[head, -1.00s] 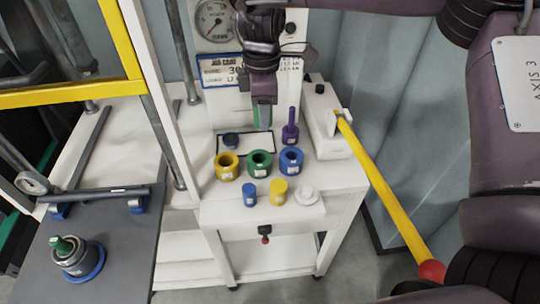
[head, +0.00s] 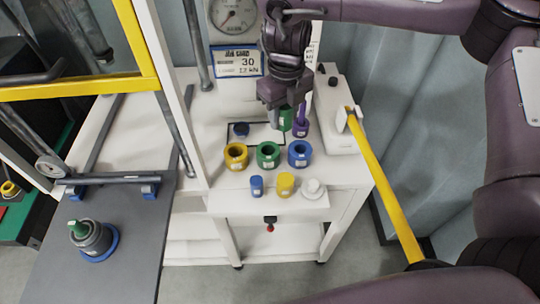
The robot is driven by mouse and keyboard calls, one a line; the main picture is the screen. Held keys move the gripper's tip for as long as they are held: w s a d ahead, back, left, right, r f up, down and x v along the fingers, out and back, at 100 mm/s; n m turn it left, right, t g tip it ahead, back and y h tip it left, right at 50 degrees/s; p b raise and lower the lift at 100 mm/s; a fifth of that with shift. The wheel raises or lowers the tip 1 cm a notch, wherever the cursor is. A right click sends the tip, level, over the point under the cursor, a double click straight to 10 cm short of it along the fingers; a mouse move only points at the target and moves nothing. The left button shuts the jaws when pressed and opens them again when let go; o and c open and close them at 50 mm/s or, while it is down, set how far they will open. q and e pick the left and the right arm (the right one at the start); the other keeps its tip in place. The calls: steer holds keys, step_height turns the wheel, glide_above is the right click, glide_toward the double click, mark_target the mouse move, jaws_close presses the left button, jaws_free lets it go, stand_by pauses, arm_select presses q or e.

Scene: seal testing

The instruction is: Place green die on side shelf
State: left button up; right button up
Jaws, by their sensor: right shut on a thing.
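My right gripper (head: 284,100) points down over the back of the white side shelf (head: 220,203). It is shut on a green piece, taken as the green die (head: 286,120), whose lower part shows below the fingers. The die is just left of an upright purple piece (head: 301,124). I cannot tell whether they touch, or whether the die's bottom rests on the shelf. A separate green ring (head: 268,155) stands in front, between a yellow ring (head: 236,156) and a blue ring (head: 300,154). My left gripper is not in view.
Small blue (head: 257,186), yellow (head: 285,184) and white (head: 313,188) pieces stand at the shelf's front. A dark blue piece (head: 240,130) sits at the back. A yellow lever (head: 385,190) slopes on the right. A yellow frame (head: 80,92) and grey table (head: 100,280) are left.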

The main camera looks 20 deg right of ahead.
steer(key=shift+s+n, duration=0.1)
steer(key=shift+n, duration=0.9)
steer(key=shift+f, duration=0.25)
steer(key=shift+n, duration=0.3)
step_height(320, 180, down, 16)
steer(key=shift+r+b, duration=0.1)
steer(key=shift+b, duration=0.45)
step_height(320, 180, down, 3)
steer(key=shift+f+b, duration=0.1)
steer(key=shift+b, duration=0.25)
steer(key=shift+f, duration=0.35)
steer(key=shift+f+b, duration=0.2)
steer(key=shift+b, duration=0.1)
steer(key=o, duration=0.9)
steer(key=shift+r, duration=0.1)
